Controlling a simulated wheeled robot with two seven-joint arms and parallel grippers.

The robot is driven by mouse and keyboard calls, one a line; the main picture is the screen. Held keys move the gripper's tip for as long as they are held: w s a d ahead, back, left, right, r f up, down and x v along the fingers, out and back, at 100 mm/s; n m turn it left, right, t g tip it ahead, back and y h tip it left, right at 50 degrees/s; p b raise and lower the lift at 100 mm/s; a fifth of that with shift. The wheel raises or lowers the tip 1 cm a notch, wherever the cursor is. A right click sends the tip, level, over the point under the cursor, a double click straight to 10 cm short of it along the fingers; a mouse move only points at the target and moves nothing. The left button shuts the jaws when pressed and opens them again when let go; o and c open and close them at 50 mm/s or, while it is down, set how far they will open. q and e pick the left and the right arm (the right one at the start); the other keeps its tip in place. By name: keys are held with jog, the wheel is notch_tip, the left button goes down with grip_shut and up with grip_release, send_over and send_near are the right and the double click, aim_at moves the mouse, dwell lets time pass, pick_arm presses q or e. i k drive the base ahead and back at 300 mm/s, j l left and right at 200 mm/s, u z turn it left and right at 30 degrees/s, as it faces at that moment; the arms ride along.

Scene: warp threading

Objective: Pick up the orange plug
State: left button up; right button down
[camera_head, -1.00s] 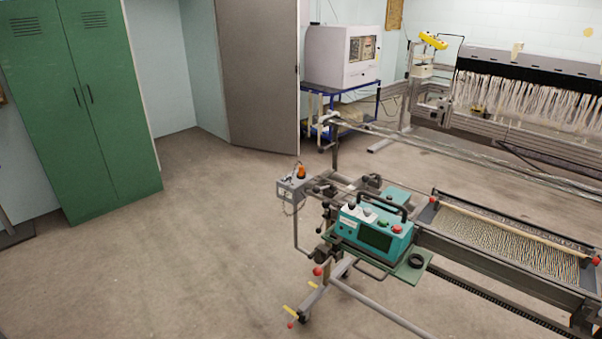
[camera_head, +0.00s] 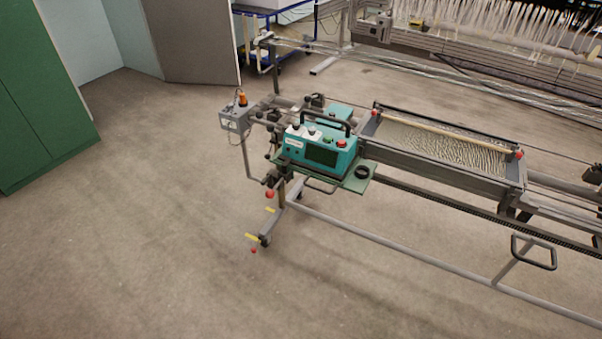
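A small orange piece (camera_head: 242,98) stands upright on top of a grey box (camera_head: 235,119) at the left end of the machine frame. It is too small to tell whether it is the orange plug or a lamp. No other orange plug can be made out. Neither of my grippers shows in the head view.
A teal control unit (camera_head: 318,146) with a black handle sits on a green shelf (camera_head: 358,184) of the long warp frame (camera_head: 400,160). A green cabinet (camera_head: 38,115) stands at the far left. The floor (camera_head: 150,200) left of and in front of the machine is clear.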

aim_at(242, 95)
jog(key=z, duration=0.25)
jog(key=i+j+z, duration=0.15)
jog(key=j+z, duration=0.15)
jog(key=z, duration=0.2)
jog(key=i+j+z, duration=0.1)
jog(key=j+z, duration=0.6)
jog(key=z, duration=0.25)
